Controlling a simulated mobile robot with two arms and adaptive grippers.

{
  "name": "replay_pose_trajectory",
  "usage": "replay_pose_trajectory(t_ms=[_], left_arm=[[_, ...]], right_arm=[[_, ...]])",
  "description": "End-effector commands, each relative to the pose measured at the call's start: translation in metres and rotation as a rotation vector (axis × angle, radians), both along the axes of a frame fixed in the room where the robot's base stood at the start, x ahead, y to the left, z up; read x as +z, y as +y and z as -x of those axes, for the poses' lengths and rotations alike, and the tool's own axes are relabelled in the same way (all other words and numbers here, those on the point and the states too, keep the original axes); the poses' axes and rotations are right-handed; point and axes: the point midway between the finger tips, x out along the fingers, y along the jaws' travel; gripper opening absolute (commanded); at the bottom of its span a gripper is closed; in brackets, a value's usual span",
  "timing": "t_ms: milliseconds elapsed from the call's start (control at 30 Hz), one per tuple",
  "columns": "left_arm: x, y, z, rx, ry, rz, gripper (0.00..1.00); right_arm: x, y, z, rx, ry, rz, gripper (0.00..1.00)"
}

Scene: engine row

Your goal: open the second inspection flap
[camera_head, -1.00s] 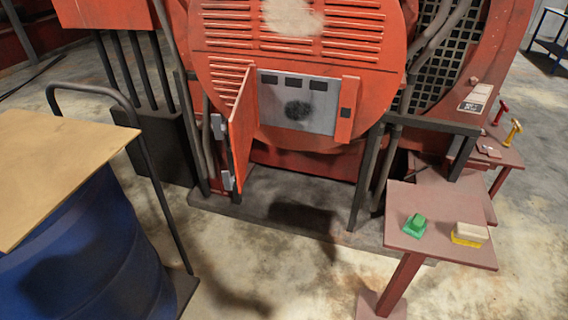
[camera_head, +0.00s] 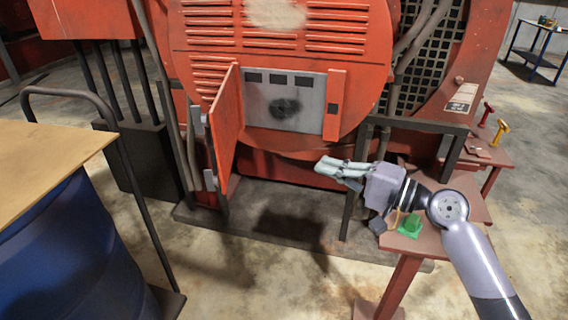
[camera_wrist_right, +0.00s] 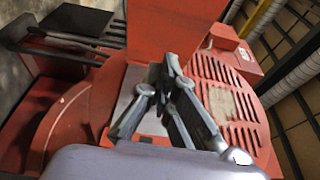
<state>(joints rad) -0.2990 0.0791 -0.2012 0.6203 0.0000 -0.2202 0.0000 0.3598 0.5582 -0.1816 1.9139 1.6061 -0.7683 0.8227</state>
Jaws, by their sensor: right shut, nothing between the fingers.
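The red inspection flap (camera_head: 227,130) on the engine's round red cover stands swung open on its left-side hinges in the head view. Behind it a grey recessed panel (camera_head: 284,104) with dark slots and a round dark patch is exposed. My right gripper (camera_head: 322,168) is shut and empty, below and right of the opening, apart from the flap. In the right wrist view its fingers (camera_wrist_right: 166,65) are together and point at the red machine. My left gripper is not in view.
A blue drum (camera_head: 70,255) with a tan board (camera_head: 45,165) on top stands at left beside a dark rail. The floor in front of the engine is clear.

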Motion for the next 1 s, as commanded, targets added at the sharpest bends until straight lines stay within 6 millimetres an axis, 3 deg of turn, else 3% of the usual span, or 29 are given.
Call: replay_pose_trajectory(t_ms=[167,533,733,1000], left_arm=[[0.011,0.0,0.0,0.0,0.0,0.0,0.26],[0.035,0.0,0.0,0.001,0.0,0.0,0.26],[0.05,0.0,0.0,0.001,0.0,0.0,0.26],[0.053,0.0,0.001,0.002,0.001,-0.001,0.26]], right_arm=[[0.005,0.019,-0.012,0.004,0.0,-0.005,0.0],[0.005,0.083,-0.057,0.002,0.001,-0.003,0.0],[0.003,0.11,-0.051,0.0,0.001,-0.002,0.0],[0.0,0.12,-0.049,-0.001,0.0,0.0,0.0]])
